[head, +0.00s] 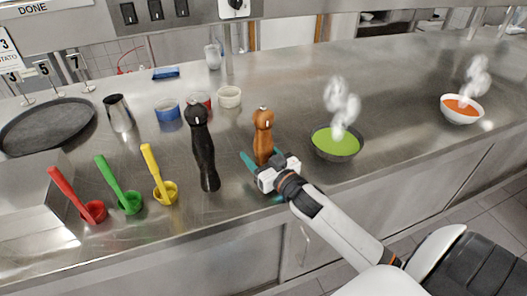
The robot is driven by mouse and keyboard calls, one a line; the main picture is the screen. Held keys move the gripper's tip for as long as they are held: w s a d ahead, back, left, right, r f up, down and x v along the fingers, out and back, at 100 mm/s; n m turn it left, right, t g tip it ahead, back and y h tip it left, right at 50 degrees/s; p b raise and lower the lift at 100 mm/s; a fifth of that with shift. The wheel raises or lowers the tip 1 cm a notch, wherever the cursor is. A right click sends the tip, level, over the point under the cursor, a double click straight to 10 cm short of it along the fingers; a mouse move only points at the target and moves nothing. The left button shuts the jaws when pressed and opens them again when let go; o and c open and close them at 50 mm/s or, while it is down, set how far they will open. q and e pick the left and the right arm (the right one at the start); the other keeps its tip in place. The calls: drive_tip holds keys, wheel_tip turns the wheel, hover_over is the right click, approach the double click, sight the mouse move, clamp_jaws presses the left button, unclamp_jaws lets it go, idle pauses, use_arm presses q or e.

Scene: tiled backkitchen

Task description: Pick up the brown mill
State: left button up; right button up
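The brown mill (263,135) stands upright on the steel counter, near its front edge. My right gripper (261,157) comes in from the lower right at the mill's lower part. One teal finger shows to the left of the mill, with its tip apart from it, and a bit of the other shows at its right side. The fingers look open around the mill, and its base is partly hidden by the gripper. My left gripper is not in view.
A black mill (203,148) stands close on the left. A bowl of green soup (336,142) steams on the right, near my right arm.

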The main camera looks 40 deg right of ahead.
drive_tip(key=c, duration=1.2)
drive_tip(key=shift+c, duration=0.4)
drive_tip(key=shift+r, duration=0.1)
